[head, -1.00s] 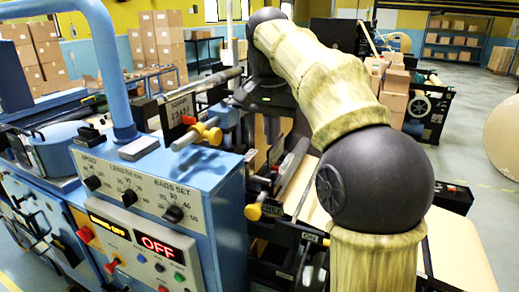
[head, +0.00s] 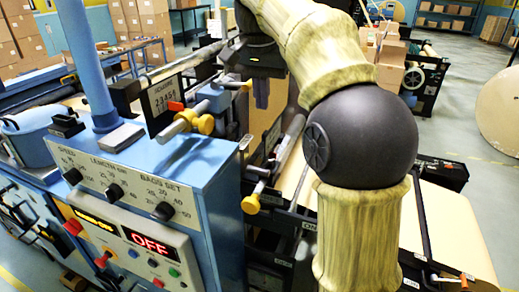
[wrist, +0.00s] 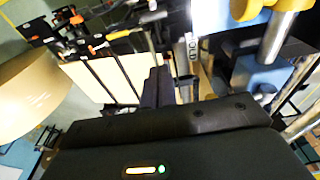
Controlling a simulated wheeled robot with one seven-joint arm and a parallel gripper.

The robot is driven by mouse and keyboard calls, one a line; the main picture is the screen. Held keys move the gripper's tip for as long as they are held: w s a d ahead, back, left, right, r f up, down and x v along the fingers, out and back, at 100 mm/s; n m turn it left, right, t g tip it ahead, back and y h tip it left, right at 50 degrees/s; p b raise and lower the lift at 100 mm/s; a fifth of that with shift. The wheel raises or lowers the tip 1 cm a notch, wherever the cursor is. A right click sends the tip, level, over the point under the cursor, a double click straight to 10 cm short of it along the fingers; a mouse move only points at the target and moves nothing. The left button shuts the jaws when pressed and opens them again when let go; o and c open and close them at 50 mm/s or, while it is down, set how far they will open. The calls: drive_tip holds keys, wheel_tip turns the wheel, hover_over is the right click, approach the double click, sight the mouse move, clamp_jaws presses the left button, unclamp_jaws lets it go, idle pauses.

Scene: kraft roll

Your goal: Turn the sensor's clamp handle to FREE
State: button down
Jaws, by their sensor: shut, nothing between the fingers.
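My gripper (head: 262,95) hangs at the end of the arm, beyond the blue control cabinet. In the wrist view its dark fingers (wrist: 158,88) are together with nothing between them. A narrow plate lettered HOLD (wrist: 190,55) stands just right of the fingertips, apart from them in the picture. A yellow knob (wrist: 245,8) shows at the top edge of the wrist view, beside a larger yellow-ended rod (wrist: 275,35). I cannot tell which part is the sensor's clamp handle, and no FREE mark is readable.
The blue cabinet (head: 160,165) carries dials and a red OFF display (head: 150,243). A yellow knob (head: 204,124) sticks out above it, and another (head: 250,204) sits lower at its right. A kraft web (head: 450,235) lies right of the arm. A large roll (head: 500,115) stands far right.

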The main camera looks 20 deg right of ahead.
hover_over(262, 167)
drive_tip(key=w, duration=0.1)
drive_tip(key=f, duration=0.9)
drive_tip(key=shift+w+d+f+p, duration=0.1)
drive_tip(key=shift+w+d+p, duration=0.1)
drive_tip(key=shift+d+p, duration=0.2)
drive_tip(key=shift+s+a+f+p, duration=0.2)
drive_tip(key=shift+s+f, duration=0.1)
drive_tip(key=shift+f, duration=0.25)
drive_tip(key=shift+s+a+f+p, duration=0.2)
drive_tip(key=shift+s+f, duration=0.05)
drive_tip(key=shift+f, duration=0.3)
drive_tip(key=shift+s+a+f, duration=0.25)
drive_tip(key=shift+s+f, duration=0.1)
drive_tip(key=shift+f, duration=0.4)
